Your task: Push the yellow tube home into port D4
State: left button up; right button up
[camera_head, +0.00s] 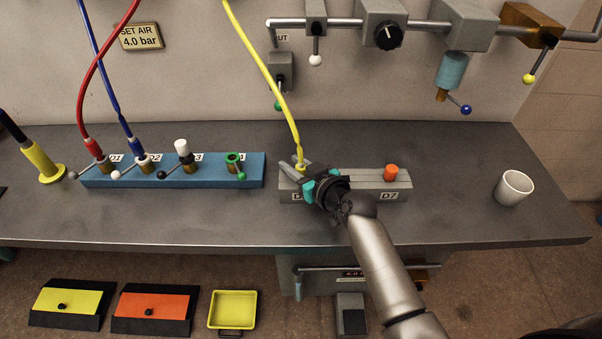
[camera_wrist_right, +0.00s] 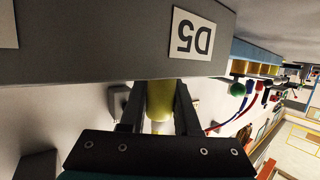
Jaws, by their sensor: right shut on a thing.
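The yellow tube (camera_head: 264,68) hangs down from the top of the head view to the left part of the grey port block (camera_head: 367,182). My right gripper (camera_head: 302,170) is at its lower end, over that block. In the right wrist view, the gripper's fingers (camera_wrist_right: 158,108) are shut on a yellow cylindrical piece (camera_wrist_right: 160,98), the tube's end, beside the grey block. A label D5 (camera_wrist_right: 193,38) shows upside down there. No D4 label is readable; the gripper covers much of the block's left part. How deep the tube sits in a port is hidden. My left gripper is not in view.
An orange cap (camera_head: 391,172) stands above D7 on the grey block. A blue block (camera_head: 215,171) to the left holds red and blue hoses and small levers. A white cup (camera_head: 514,188) stands at the right. Valves hang on a pipe above. The bench's right part is mostly clear.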

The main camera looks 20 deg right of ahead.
grip_shut()
